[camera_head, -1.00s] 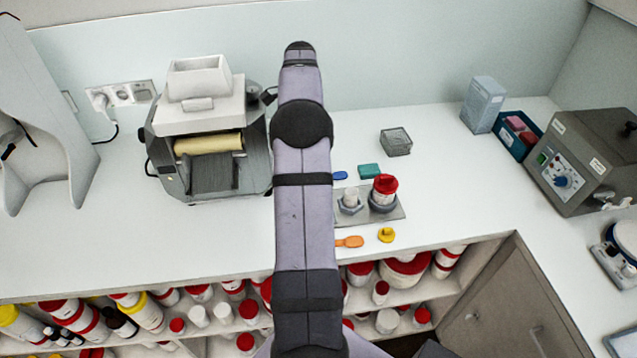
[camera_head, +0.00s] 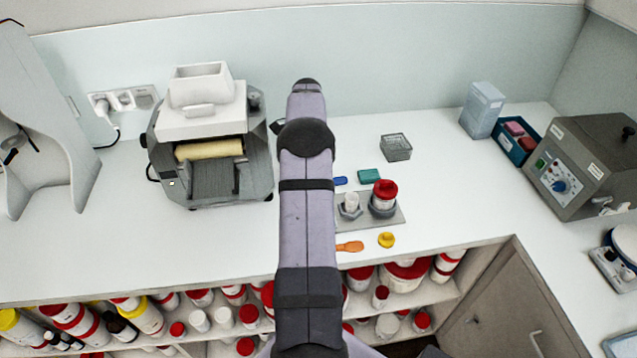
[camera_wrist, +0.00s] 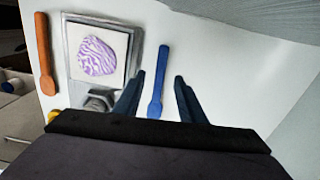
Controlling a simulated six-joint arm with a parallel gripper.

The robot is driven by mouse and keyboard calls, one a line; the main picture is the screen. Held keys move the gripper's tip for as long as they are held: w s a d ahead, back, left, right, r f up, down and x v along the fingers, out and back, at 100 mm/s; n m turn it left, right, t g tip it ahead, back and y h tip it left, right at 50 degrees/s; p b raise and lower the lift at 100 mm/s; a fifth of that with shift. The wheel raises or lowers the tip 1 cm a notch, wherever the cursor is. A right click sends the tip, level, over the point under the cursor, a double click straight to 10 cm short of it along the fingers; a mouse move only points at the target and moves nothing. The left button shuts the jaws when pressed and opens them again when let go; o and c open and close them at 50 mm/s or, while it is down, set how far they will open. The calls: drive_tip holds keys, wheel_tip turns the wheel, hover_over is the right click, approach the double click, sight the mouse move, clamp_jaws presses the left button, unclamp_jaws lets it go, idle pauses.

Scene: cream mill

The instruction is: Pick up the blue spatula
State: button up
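The blue spatula (camera_wrist: 159,82) lies flat on the white counter in the wrist view, its handle running away from me and its near end close to my gripper. In the head view only a small blue end of it (camera_head: 341,181) shows beside my arm; the rest is hidden. My gripper (camera_wrist: 157,82) is open in the wrist view, with one dark finger on each side of the spatula. The fingers look apart from it; how high they are above the counter I cannot tell. In the head view my arm hides the gripper.
An orange spatula (camera_wrist: 44,54) and a grey plate (camera_wrist: 67,56) carrying a purple-patterned white square (camera_wrist: 98,52) lie to the left in the wrist view. A roller machine (camera_head: 206,140) is left.

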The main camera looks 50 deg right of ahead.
drive_tip(key=shift+d+f+p, duration=0.1)
drive_tip(key=shift+f+p, duration=0.8)
drive_tip(key=shift+f, duration=1.15)
clamp_jaws()
drive_tip(key=shift+r, duration=0.15)
